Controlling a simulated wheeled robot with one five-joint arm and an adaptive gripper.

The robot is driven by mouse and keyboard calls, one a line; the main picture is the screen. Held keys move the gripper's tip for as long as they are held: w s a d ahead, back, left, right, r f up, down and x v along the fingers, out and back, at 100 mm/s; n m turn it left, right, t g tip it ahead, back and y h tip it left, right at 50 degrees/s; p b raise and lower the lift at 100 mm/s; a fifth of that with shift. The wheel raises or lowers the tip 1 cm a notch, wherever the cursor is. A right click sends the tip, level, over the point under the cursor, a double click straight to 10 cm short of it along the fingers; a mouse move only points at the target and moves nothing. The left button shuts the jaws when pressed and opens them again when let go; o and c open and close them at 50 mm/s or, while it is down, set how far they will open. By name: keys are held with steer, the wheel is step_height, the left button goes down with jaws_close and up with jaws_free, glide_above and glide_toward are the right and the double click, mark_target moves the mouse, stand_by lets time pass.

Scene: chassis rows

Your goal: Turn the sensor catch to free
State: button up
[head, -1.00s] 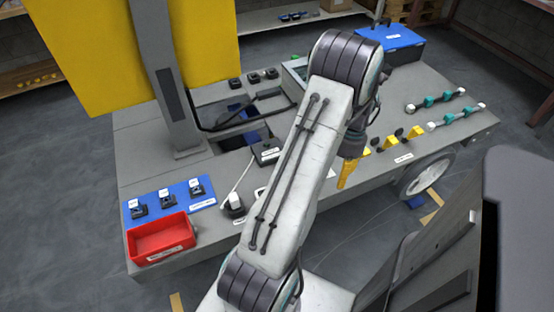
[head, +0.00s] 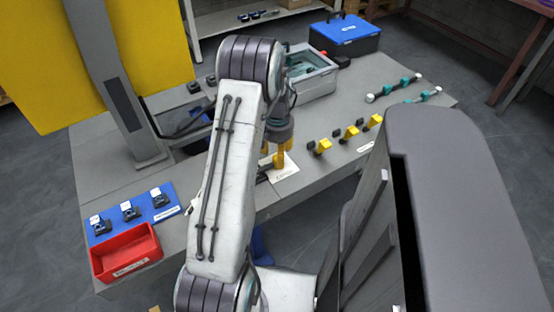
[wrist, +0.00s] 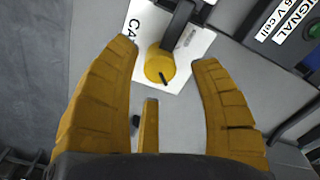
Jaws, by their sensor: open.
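The sensor catch appears in the wrist view as a round yellow knob (wrist: 158,66) with a dark bar (wrist: 178,25) reaching up from it. A short black mark shows on the knob. It sits on a white plate (wrist: 196,45) with lettering starting "CA"; the rest is hidden. My gripper (wrist: 168,58) is open, its orange fingers on either side of the knob's near side, with no clear contact. In the head view my gripper (head: 277,158) points down over the white plate (head: 286,170) near the bench's front edge. My arm hides part of the catch there.
A red bin (head: 125,252) and a blue mat (head: 170,206) with several small dark parts lie at left. Several yellow-and-black pieces (head: 322,146) stand right of the plate. A grey post (head: 108,85) rises from the bench. A blue case (head: 345,36) is at the back.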

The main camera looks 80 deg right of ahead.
steer(key=shift+f, duration=1.5)
steer(key=shift+c, duration=0.4)
jaws_close()
